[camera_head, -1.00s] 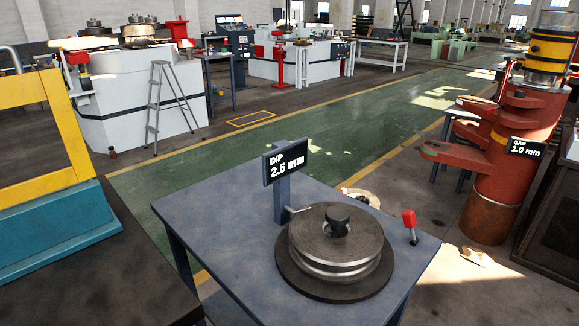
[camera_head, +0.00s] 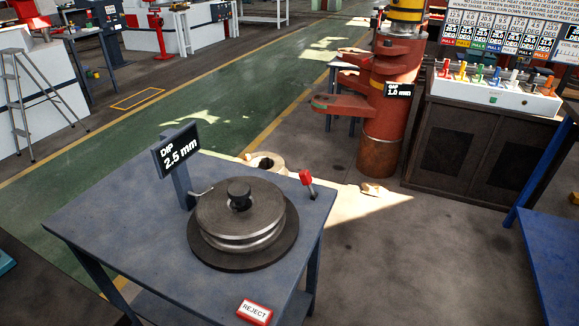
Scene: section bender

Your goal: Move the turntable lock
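A small table (camera_head: 110,215) in front of me carries a turntable (camera_head: 242,228) with a stack of round metal discs and a dark knob (camera_head: 239,193) on top. A lever with a red handle (camera_head: 306,178) stands at the table's right corner, tilted slightly; it may be the turntable lock, but no label shows on it. A thin pointer (camera_head: 203,191) reaches from the sign post toward the discs. A sign (camera_head: 177,152) reads "DIP 2.5 mm". Neither of my grippers is in view.
A red column machine (camera_head: 385,100) with a "GAP 1.0 mm" sign stands behind right. A cabinet (camera_head: 470,145) with several coloured levers is beyond it. A blue table (camera_head: 555,255) is at right. Open floor (camera_head: 410,240) lies between. A "REJECT" label (camera_head: 254,312) is at the table's front edge.

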